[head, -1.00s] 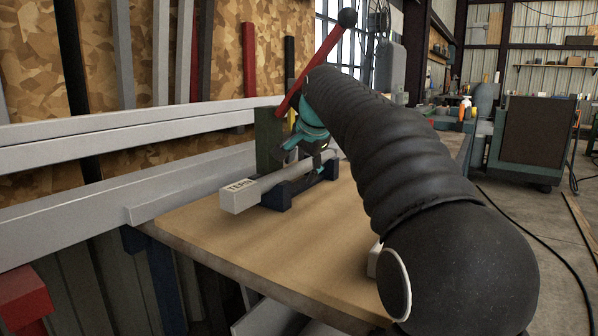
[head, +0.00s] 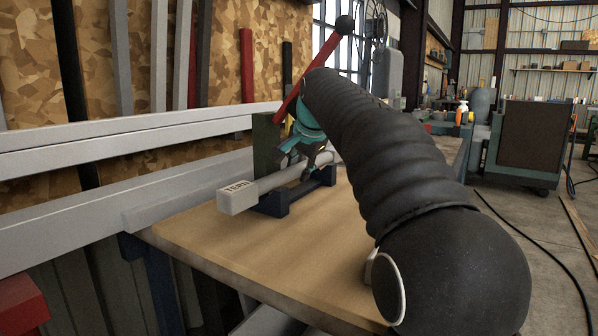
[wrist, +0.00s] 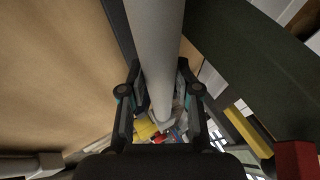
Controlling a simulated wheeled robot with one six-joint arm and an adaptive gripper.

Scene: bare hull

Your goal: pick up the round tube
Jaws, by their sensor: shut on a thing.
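The round tube (head: 282,178) is grey, with a pale square block (head: 238,198) carrying dark lettering at its near end. It lies lengthwise over a dark blue cradle (head: 272,203) on the wooden table. My gripper (head: 310,160) reaches down from above and is shut on the tube near its far part. In the wrist view the tube (wrist: 158,45) runs between the two fingers of my gripper (wrist: 160,92). The tube looks slightly raised over the cradle, but I cannot tell whether it is fully clear. My fingers partly hide its far end.
The wooden table top (head: 240,245) is clear in front of the cradle. A dark green upright plate (head: 266,142) stands close behind the tube. A red lever with a black knob (head: 345,24) rises beside my arm. Long grey beams (head: 130,135) run along the left.

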